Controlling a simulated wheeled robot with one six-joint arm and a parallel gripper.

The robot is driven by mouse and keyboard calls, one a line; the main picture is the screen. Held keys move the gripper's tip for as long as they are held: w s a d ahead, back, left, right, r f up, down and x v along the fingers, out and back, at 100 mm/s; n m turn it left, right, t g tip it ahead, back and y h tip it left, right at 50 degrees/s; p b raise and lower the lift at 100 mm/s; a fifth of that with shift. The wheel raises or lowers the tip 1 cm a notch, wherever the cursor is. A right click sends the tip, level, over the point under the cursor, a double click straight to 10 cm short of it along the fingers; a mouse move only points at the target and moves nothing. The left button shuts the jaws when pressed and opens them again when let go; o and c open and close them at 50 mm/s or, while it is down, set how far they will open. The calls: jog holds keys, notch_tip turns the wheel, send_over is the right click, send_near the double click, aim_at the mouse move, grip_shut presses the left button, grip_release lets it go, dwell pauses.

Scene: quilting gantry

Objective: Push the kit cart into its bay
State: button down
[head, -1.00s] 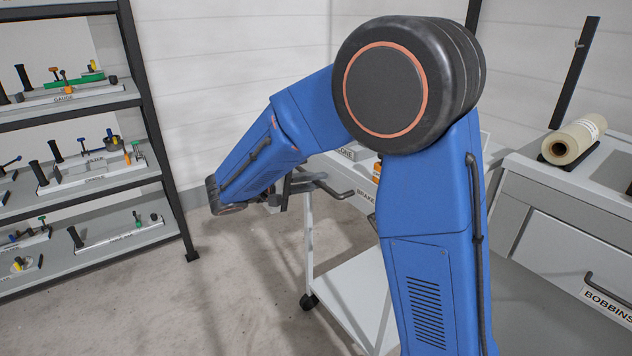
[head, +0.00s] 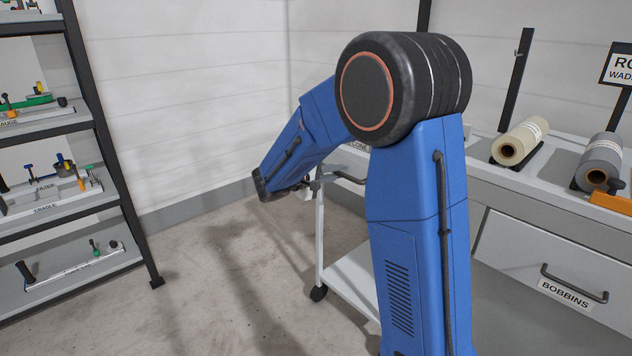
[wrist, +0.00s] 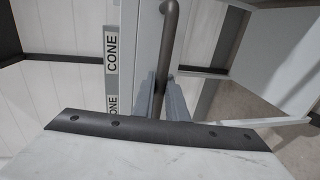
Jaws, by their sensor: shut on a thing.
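The kit cart is a white-framed trolley. Its lower shelf (head: 352,277), a pale front post and a dark caster on the floor show in the head view; my arm hides much of the rest. A dark handle bar (wrist: 170,38) rises between my fingers in the wrist view. My gripper (wrist: 160,97) is shut on this bar. In the head view my gripper is small and partly hidden near the cart's upper left corner. The bay is not clearly identifiable.
A counter with a BOBBINS drawer (head: 566,292) stands at the right, with a cream roll (head: 520,142) and a grey roll (head: 600,163) on top. A dark-framed rack (head: 112,190) stands at the left. The concrete floor (head: 215,275) between rack and cart is clear.

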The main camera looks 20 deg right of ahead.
jog(key=r+x, duration=0.2)
jog(key=x, duration=1)
jog(key=shift+d+r, duration=0.2)
jog(key=shift+r, duration=0.1)
jog(key=shift+w, duration=0.1)
jog(key=c, duration=1.8)
grip_release()
jog(key=shift+d, duration=0.1)
jog(key=shift+o, duration=0.2)
jog(key=v, duration=1.7)
jog(key=shift+f, duration=0.15)
